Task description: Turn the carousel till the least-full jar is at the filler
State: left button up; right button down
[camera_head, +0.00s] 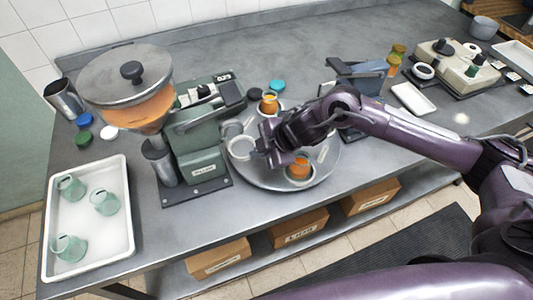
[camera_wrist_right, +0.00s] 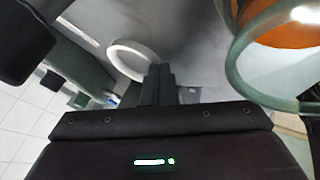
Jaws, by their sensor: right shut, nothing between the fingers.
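The carousel (camera_head: 262,177) is a round grey metal turntable beside the green filler (camera_head: 204,150), which has an orange-filled hopper (camera_head: 140,102) on top. A glass jar with orange contents (camera_head: 269,103) is at the carousel's back. Another orange jar (camera_head: 301,164) is at its front; a jar with orange also shows in the right wrist view (camera_wrist_right: 283,28). A white ring (camera_head: 241,148) is on the side nearest the filler; I cannot tell how full anything there is. My right gripper (camera_head: 266,150) is shut and empty over the carousel, between ring and front jar, its arm hiding part of the disc. My left gripper is out of view.
A white tray (camera_head: 120,240) with several empty green glass jars is at the left. Coloured lids (camera_head: 84,120) lie behind it. A blue-grey device (camera_head: 355,80) and a beige one (camera_head: 455,65) stand at right. Cardboard boxes (camera_head: 298,228) sit on the shelf below.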

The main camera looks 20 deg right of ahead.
aim_at(245, 147)
jog(key=shift+w+a+r+m+t+h+p, duration=0.1)
jog(key=shift+w+a+m+t+h+p, duration=0.2)
jog(key=shift+w+m+p, duration=0.25)
jog(key=shift+w+a+m+t+h+p, duration=0.3)
jog(key=shift+w+m+p, duration=0.15)
jog(key=shift+m, duration=0.2)
jog(key=shift+w+m+h+p, duration=0.3)
jog(key=shift+w+m+p, duration=0.2)
jog(key=shift+m, duration=0.1)
jog(key=shift+w+t, duration=0.1)
jog(key=shift+t, duration=0.2)
